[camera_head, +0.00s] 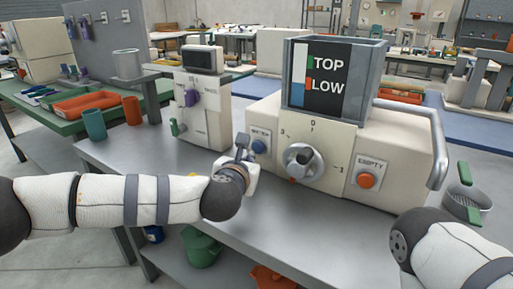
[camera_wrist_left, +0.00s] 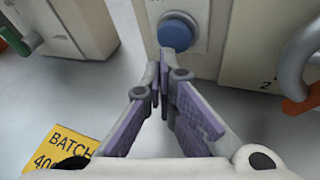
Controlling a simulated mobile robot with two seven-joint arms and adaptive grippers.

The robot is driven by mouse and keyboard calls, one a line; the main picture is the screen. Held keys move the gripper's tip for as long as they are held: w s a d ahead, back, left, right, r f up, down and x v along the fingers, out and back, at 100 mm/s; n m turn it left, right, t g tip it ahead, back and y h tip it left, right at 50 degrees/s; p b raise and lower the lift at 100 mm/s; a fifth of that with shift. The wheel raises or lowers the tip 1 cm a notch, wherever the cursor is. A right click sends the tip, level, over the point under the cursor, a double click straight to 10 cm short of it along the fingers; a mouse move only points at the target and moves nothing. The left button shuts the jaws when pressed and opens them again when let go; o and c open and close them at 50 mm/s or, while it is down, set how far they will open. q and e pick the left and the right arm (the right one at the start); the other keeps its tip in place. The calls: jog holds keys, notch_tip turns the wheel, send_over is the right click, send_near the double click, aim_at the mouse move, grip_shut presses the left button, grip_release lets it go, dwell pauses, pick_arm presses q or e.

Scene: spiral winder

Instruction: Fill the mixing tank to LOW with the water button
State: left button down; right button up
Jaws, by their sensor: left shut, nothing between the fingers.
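The mixing tank (camera_head: 380,65) is a grey open-topped box on a cream machine. Its dark front panel reads TOP and LOW, with a white and blue level strip (camera_head: 298,88) on the left; the blue fills the lower part, near the LOW mark. The blue water button (camera_head: 259,146) is on the machine's front left and also shows in the left wrist view (camera_wrist_left: 177,32). My left gripper (camera_head: 243,143) is shut and empty. In the left wrist view its fingertips (camera_wrist_left: 164,68) are just below the button; I cannot tell whether they touch it. My right gripper is out of view.
A grey dial (camera_head: 303,160) and an orange EMPTY button (camera_head: 366,180) are right of the water button. Another cream machine (camera_head: 202,105) stands to the left. A yellow BATCH label (camera_wrist_left: 62,148) lies on the bench. A green-handled strainer (camera_head: 466,200) is at the right.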

pick_arm(q)
jog(key=shift+s+a+r+p, duration=0.15)
jog(key=shift+s+a+p, duration=0.4)
jog(key=shift+s, duration=0.25)
jog(key=shift+s+a+r+p, duration=0.1)
jog(key=shift+s+a+p, duration=0.25)
jog(key=shift+s+a, duration=0.35)
jog(key=shift+s+a+f, duration=0.15)
jog(key=shift+s+a, duration=0.05)
jog(key=shift+s, duration=0.25)
jog(key=shift+f, duration=0.15)
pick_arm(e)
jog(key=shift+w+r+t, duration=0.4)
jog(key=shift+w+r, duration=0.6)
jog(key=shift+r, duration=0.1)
